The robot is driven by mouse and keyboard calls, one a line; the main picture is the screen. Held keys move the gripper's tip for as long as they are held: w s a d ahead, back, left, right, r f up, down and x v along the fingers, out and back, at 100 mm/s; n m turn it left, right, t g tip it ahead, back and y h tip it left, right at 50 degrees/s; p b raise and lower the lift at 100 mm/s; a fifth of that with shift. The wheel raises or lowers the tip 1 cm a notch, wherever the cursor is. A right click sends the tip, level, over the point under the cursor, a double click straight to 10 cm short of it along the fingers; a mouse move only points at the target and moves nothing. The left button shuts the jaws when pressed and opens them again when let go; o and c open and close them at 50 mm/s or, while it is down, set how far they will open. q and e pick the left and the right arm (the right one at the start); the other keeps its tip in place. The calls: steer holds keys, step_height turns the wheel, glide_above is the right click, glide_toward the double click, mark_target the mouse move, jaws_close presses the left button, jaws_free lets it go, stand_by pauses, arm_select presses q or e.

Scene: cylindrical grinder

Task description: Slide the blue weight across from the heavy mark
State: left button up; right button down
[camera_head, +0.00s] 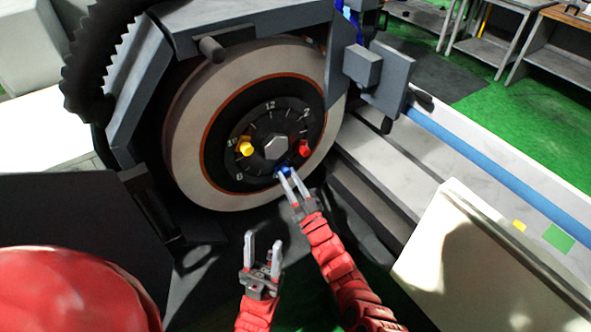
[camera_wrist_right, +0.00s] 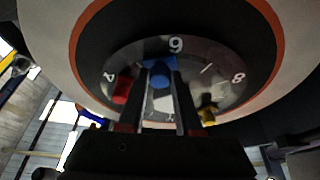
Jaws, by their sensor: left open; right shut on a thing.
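The blue weight (camera_head: 284,171) sits on the lower part of the black numbered dial (camera_head: 262,118) on the grinding wheel. My right gripper (camera_head: 287,175) is shut on it; in the right wrist view the blue weight (camera_wrist_right: 160,77) lies between the fingers (camera_wrist_right: 160,88), beside a numeral that looks like an upside-down 6. The yellow weight (camera_head: 246,148) sits at the dial's left and the red weight (camera_head: 305,148) at its right. My left gripper (camera_head: 264,244) is open and empty, below the wheel and apart from it. I cannot make out a heavy mark.
The pale grinding wheel (camera_head: 185,150) stands inside a grey guard (camera_head: 240,15). A grey block fitting (camera_head: 380,75) stands at its right. A pale panel (camera_head: 480,262) is at lower right. Workbenches (camera_head: 560,50) stand at the back on green floor.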

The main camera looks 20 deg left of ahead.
mark_target(262, 170)
steer(key=m, duration=0.1)
steer(key=s+a+m+t+h+p, duration=0.1)
steer(key=s+m+p, duration=0.1)
steer(key=m, duration=0.1)
steer(key=shift+s+a+r+h, duration=0.1)
steer(key=shift+a+h, duration=0.2)
steer(key=shift+a, duration=0.05)
steer(key=shift+s+a+r+m+t+h+p, duration=0.25)
steer(key=shift+s+a+m+h+p, duration=0.4)
steer(key=shift+m, duration=0.6)
steer(key=shift+s+a+r+m+t+h+p, duration=0.1)
steer(key=shift+s+a+m+t+h+p, duration=0.3)
steer(key=shift+m+p, duration=0.6)
steer(key=shift+s+a+r+m+t+h+p, duration=0.25)
steer(key=shift+s+m+h+p, duration=0.35)
steer(key=shift+m, duration=0.85)
steer(key=shift+s, duration=0.1)
steer(key=c, duration=0.6)
jaws_free()
